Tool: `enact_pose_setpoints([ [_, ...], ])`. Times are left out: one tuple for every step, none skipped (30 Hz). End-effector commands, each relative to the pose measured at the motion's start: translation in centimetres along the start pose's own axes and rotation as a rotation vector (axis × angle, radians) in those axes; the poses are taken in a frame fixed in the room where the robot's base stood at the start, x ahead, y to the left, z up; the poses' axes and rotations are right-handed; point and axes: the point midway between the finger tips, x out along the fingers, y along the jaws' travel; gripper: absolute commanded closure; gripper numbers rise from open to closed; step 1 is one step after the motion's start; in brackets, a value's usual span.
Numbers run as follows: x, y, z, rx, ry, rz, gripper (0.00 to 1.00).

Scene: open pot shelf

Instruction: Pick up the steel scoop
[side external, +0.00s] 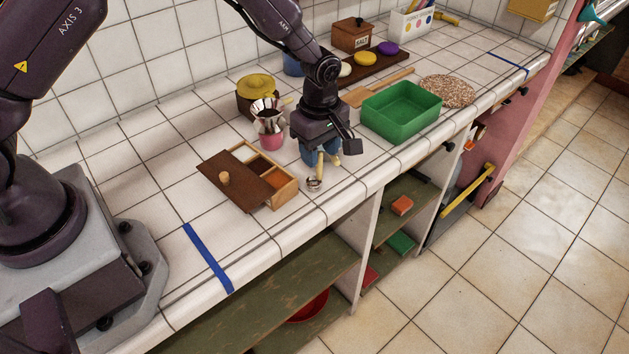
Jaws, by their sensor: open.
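A small round steel piece (314,184) lies on the white tiled counter near its front edge, just below my gripper. A pale handle-like piece (321,161) rises behind it toward the jaws; the two look like one scoop, but I cannot be sure. My gripper (331,152) points down over this spot with its jaws open. One dark finger shows at the right; the other is hard to make out. I cannot tell whether the gripper touches the handle. A blue item (308,153) is partly hidden behind the gripper.
A wooden box (285,196) with a slid lid stands left. A green tray (402,113) stands right. Blue tape (207,257) marks free counter at front left.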

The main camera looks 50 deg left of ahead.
Motion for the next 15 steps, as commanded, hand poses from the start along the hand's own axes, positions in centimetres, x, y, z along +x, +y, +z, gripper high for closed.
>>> enact_pose_setpoints([
  [-0.02,0.01,0.00,0.000,0.000,0.000,0.60],
  [-0.03,0.00,0.00,0.000,0.000,0.000,0.67],
  [-0.03,0.00,0.00,0.000,0.000,0.000,0.76],
  [-0.03,0.00,0.00,0.000,0.000,0.000,0.83],
  [-0.04,0.00,0.00,0.000,0.000,0.000,0.90],
  [-0.04,0.00,0.00,0.000,0.000,0.000,0.99],
  [-0.04,0.00,0.00,0.000,0.000,0.000,1.00],
  [-0.04,0.00,0.00,0.000,0.000,0.000,1.00],
  [-0.05,0.00,0.00,0.000,0.000,0.000,1.00],
  [-0.05,0.00,-0.01,0.000,0.000,0.000,1.00],
  [-0.05,0.00,0.00,0.000,0.000,0.000,1.00],
  [-0.05,0.00,0.00,0.000,0.000,0.000,1.00],
  [-0.06,0.00,0.00,0.000,0.000,0.000,1.00],
  [-0.06,0.00,0.00,0.000,0.000,0.000,1.00],
  [-0.07,0.00,0.00,0.000,0.000,0.000,1.00],
])
